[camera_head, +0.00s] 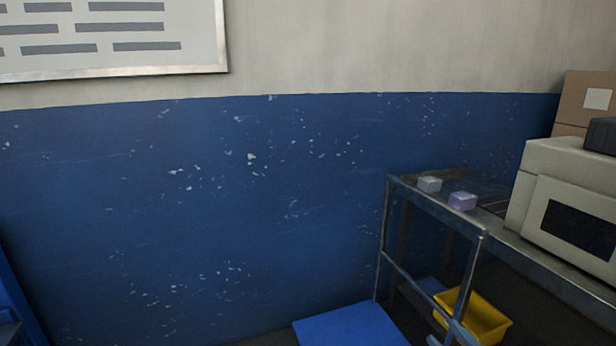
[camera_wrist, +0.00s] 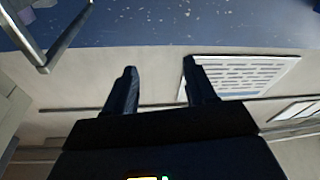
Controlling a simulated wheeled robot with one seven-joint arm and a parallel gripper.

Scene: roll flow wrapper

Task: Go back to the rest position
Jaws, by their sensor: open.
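My gripper (camera_wrist: 159,78) shows in the wrist view with its two dark fingers spread apart and nothing between them. It is open and empty. Behind it in the wrist view are the wall and a white wall board (camera_wrist: 240,72), and the picture there looks upside down. My gripper does not show in the head view.
In the head view a metal-framed table (camera_head: 436,210) stands at the right with a grey block (camera_head: 429,184), a purple block (camera_head: 462,201) and a beige machine (camera_head: 565,200). A yellow bin (camera_head: 482,318) is below. A blue panel (camera_head: 350,325) lies low in front of the blue wall (camera_head: 200,220).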

